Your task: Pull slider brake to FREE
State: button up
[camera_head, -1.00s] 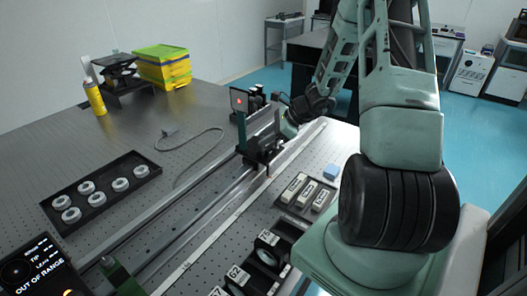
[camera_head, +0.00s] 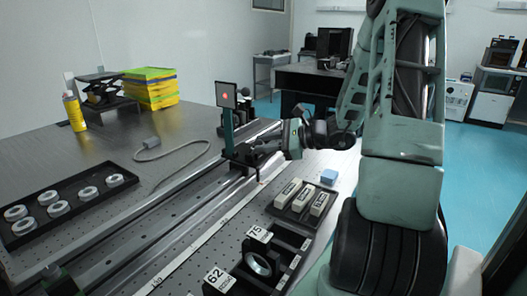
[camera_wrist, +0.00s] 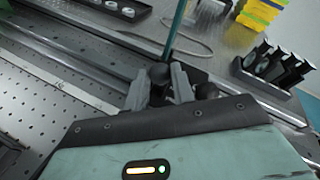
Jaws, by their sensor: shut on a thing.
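The slider carriage (camera_head: 240,154) is a dark block on the long rail (camera_head: 185,198). It bears a teal post (camera_head: 228,132) with a small dark screen (camera_head: 226,95) showing a red spot. My gripper (camera_head: 260,149) reaches the carriage from the right. In the wrist view, my gripper (camera_wrist: 160,86) is shut on a black knob (camera_wrist: 159,74), which looks like the brake handle; one finger is on each side of it. The foot of the teal post (camera_wrist: 174,32) is just beyond. No FREE marking is readable, and the lower part of the brake is hidden.
A dark tray of white rings (camera_head: 75,201) lies at left. A yellow bottle (camera_head: 73,111) and stacked yellow-green boxes (camera_head: 150,88) stand behind. Labelled blocks (camera_head: 303,198), a blue block (camera_head: 329,177) and lens holders (camera_head: 258,262) are right of the rail.

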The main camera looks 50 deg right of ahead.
jog(key=shift+s+f, duration=0.1)
dwell(0.3)
jog(key=o, duration=1)
jog(key=v, duration=1.7)
jog(key=shift+s+d+f, duration=0.1)
jog(key=shift+s+f, duration=0.25)
